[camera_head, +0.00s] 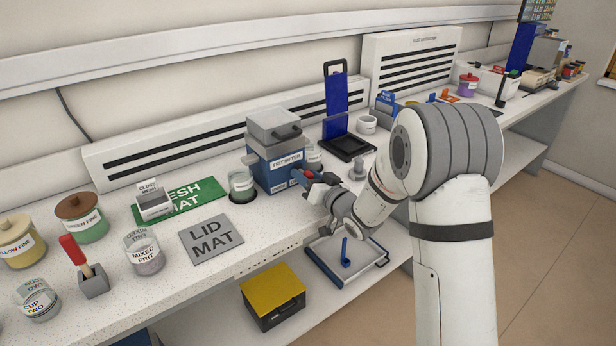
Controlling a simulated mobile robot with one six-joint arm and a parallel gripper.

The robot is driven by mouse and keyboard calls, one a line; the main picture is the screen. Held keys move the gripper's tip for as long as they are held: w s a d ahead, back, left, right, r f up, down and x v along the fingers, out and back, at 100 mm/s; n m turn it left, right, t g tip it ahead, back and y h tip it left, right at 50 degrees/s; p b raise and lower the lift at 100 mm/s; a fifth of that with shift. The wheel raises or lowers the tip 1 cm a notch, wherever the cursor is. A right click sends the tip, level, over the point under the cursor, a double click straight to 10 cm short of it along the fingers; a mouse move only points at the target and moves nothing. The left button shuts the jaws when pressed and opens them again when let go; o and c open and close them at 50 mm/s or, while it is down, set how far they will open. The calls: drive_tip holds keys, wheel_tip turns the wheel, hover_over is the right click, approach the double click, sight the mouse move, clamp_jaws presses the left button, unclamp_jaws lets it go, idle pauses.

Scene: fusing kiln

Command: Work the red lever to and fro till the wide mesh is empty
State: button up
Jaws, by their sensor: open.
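The frit sifter (278,165), a blue box with a grey top, stands on the bench. My gripper (305,178) is at the sifter's right side, its jaws open. A small bit of red shows by the fingertips, probably the red lever; my gripper hides most of it, and I cannot tell whether the jaws touch it. The wide mesh is not visible, and the inside of the sifter is hidden. A tray labelled close mesh (153,207) sits on the green mesh mat (205,193). A glass cup (242,184) stands beside the sifter on its left.
The grey lid mat (211,240) is bare. The mixed frit jar (144,252), cup two (37,300) and a red-handled tool (72,250) in a grey block stand at left. A blue press-like stand (337,115) is behind my arm. A yellow-topped box (272,296) is on the lower shelf.

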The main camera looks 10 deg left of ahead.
clamp_jaws()
idle(0.3)
